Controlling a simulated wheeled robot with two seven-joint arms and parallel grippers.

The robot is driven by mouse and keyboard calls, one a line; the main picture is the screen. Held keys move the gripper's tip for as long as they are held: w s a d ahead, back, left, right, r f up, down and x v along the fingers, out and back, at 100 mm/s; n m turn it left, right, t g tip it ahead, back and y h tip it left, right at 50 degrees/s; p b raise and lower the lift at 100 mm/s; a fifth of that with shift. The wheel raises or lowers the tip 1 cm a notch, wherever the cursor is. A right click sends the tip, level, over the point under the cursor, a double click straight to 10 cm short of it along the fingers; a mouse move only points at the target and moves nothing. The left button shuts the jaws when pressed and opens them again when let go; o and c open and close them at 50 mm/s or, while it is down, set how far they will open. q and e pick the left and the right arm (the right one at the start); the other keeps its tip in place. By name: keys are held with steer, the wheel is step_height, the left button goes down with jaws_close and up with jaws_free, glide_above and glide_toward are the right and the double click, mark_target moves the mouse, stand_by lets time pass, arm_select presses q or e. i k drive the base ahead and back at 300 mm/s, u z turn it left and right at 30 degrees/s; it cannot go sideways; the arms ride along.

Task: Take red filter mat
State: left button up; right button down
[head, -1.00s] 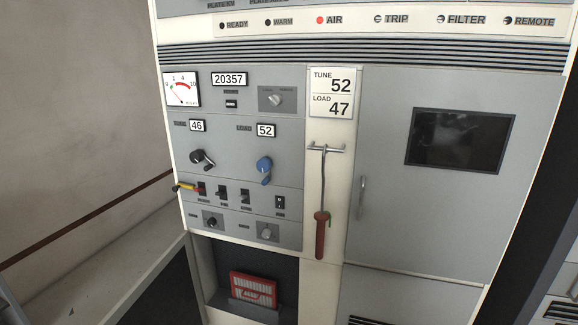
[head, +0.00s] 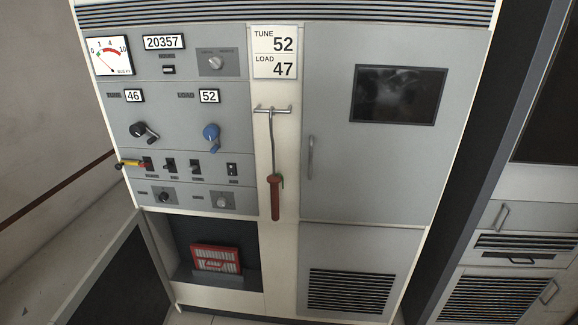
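The red filter mat (head: 215,258) is a red-framed rectangle with pale slats and a dark label. It stands leaning back slightly in the open lower-left compartment (head: 244,229) of the grey transmitter rack, behind a low grey lip (head: 217,281). The lip hides its bottom edge. Neither of my grippers shows in the head view.
An open dark door panel (head: 110,275) stands out to the left of the compartment. A red-handled hook rod (head: 275,197) hangs on the pale centre strip. A closed cabinet door with a handle (head: 310,157) is to the right, above a louvred panel (head: 350,290).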

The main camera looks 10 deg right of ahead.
mark_target(206, 258)
steer(key=z, duration=1.3)
steer(key=i, duration=1.5)
steer(key=u, duration=1.25)
